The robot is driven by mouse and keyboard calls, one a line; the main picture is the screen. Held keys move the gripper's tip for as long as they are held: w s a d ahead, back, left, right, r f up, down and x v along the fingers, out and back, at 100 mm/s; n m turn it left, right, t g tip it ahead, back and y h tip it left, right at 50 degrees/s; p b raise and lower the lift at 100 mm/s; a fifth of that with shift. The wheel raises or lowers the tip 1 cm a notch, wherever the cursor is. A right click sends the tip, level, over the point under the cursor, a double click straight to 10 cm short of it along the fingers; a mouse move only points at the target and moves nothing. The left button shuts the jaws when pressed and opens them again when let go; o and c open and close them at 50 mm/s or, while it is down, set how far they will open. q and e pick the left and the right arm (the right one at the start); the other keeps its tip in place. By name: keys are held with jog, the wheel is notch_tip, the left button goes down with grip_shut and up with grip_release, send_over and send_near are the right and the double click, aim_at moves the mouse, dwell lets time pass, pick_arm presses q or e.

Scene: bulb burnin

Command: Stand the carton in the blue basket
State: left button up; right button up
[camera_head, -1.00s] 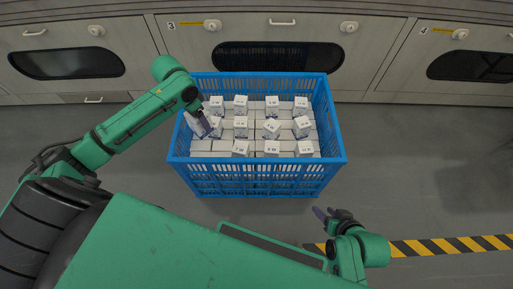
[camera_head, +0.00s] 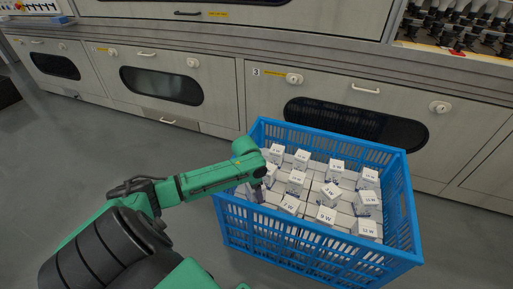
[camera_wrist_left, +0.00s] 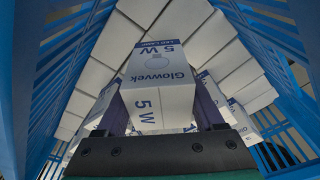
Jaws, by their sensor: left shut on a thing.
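The blue basket (camera_head: 412,215) stands on the floor at the lower right of the head view. White cartons with blue print, such as one marked 9 W (camera_head: 326,216), stand on a layer of white boxes inside it. My left gripper (camera_head: 257,192) reaches over the basket's left side and is down inside it. In the left wrist view, the gripper (camera_wrist_left: 165,115) is shut on a white and blue Glowvek 5 W carton (camera_wrist_left: 158,68), with a finger on each side. Its lower end is hard to make out, so I cannot tell whether it touches the boxes beneath. My right gripper is out of view.
Grey cabinets with dark oval windows (camera_head: 160,84) line the wall behind the basket. The grey floor (camera_head: 60,160) to the left is clear. The basket's slatted walls (camera_wrist_left: 60,60) rise on both sides of my left gripper, with other cartons (camera_wrist_left: 240,118) close by on the right.

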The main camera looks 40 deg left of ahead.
pick_arm(q)
notch_tip(320, 180, down, 4)
jog(key=shift+f+b, duration=0.15)
jog(key=shift+b, duration=0.85)
jog(key=o, duration=1.4)
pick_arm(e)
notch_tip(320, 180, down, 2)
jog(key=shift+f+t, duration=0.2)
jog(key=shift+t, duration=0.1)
pick_arm(q)
jog(key=r+p, duration=0.2)
jog(key=r, duration=0.2)
jog(key=s+r+p, duration=0.1)
jog(key=r+p, duration=0.1)
jog(key=r, duration=0.2)
jog(key=r+p, duration=0.2)
jog(key=r, duration=0.2)
jog(key=shift+s+a+p, duration=0.25)
jog(key=shift+a+p, duration=0.1)
jog(key=shift+p, duration=0.05)
jog(key=shift+r, duration=0.1)
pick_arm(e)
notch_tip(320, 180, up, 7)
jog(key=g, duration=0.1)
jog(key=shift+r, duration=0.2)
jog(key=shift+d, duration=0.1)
